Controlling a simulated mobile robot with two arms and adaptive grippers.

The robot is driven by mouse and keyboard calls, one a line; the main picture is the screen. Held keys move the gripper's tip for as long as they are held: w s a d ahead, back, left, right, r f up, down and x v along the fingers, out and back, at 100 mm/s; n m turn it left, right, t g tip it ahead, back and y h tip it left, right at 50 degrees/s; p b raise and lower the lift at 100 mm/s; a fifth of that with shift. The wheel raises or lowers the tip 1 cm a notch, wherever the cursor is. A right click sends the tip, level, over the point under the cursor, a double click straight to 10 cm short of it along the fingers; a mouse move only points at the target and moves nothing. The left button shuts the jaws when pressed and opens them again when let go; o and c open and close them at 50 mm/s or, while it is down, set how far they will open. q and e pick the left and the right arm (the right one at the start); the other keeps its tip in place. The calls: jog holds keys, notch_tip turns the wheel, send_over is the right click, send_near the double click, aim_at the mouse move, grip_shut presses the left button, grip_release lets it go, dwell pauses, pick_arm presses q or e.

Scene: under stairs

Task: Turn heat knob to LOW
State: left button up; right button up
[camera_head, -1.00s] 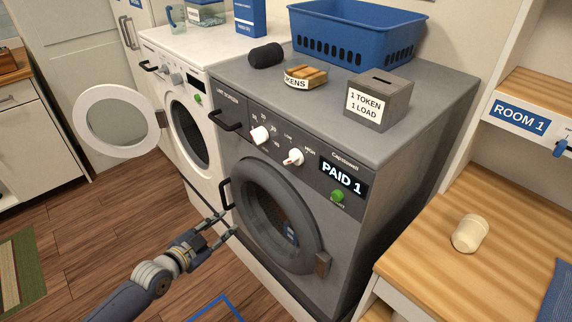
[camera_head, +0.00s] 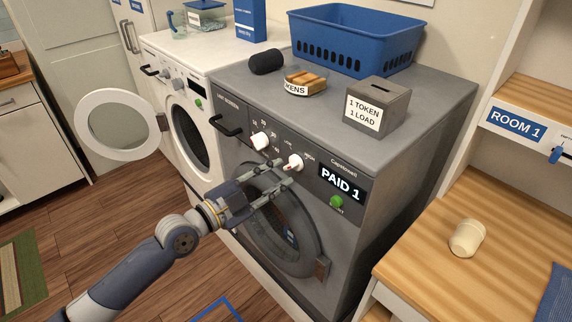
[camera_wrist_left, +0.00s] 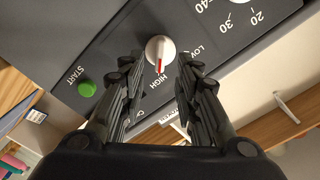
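The heat knob (camera_head: 295,162) is a white dial on the grey machine's front panel, left of the "PAID 1" display, with LOW and HIGH printed around it. In the left wrist view the knob (camera_wrist_left: 160,48) has a red mark on the side facing the word HIGH (camera_wrist_left: 158,88); LOW (camera_wrist_left: 196,50) is to the right. My left gripper (camera_head: 281,172) is just in front of the panel, below and close to the knob. Its fingers (camera_wrist_left: 160,66) are apart and empty, one on each side of the knob's line. I cannot tell whether they touch it. My right gripper is out of view.
A second white knob (camera_head: 261,141) sits to the left. The green START button (camera_head: 337,201) is below the display (camera_head: 341,184). A black handle (camera_head: 226,126) sticks out at the panel's left. The round door (camera_head: 285,235) is below my gripper.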

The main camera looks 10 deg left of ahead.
aim_at(289, 167)
pick_arm(q)
jog(key=shift+p+x, duration=0.35)
jog(key=shift+x, duration=1.65)
grip_shut()
